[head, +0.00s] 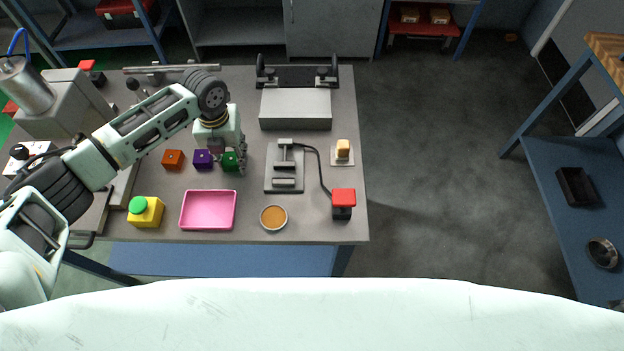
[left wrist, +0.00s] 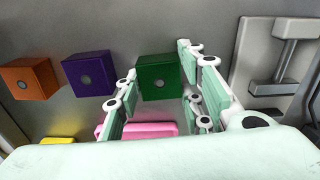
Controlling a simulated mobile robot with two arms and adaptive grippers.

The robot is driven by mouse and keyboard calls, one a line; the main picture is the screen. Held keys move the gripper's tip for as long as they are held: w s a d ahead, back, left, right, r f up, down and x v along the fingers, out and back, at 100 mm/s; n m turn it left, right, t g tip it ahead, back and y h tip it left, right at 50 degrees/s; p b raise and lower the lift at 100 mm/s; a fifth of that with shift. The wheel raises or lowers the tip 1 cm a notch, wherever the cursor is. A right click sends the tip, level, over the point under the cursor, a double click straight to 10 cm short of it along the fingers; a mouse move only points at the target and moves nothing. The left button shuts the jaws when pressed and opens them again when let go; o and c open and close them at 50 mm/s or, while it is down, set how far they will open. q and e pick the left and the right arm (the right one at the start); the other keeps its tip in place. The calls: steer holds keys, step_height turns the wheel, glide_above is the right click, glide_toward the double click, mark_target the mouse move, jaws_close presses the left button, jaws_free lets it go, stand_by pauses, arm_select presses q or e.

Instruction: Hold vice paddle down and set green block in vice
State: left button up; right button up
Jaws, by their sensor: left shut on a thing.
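The green block (head: 230,161) is on the cart top, at the right end of a row of blocks. My left gripper (head: 229,166) is above and around it, shut on it. In the left wrist view the green block (left wrist: 158,80) sits between the two fingers of the left gripper (left wrist: 157,66). The grey vice (head: 284,180) lies flat just right of the block, and its jaws look apart with nothing between them. The vice paddle (head: 343,198), a red-topped black box, stands at the front right, joined to the vice by a black cable. My right gripper is not in view.
An orange block (head: 172,159) and a purple block (head: 203,159) stand left. A pink tray (head: 208,228), a yellow box with a green button (head: 145,212) and a round orange-filled dish (head: 273,218) lie in front. A yellow piece on a pad (head: 342,150) is right of the vice.

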mark_target(232, 158)
arm_select(q)
steer(key=shift+r+p, duration=1.1)
steer(key=shift+r, duration=0.1)
step_height(232, 158, up, 7)
steer(key=p, duration=0.6)
steer(key=shift+f, duration=0.1)
steer(key=shift+f, duration=0.1)
steer(key=shift+d, duration=0.1)
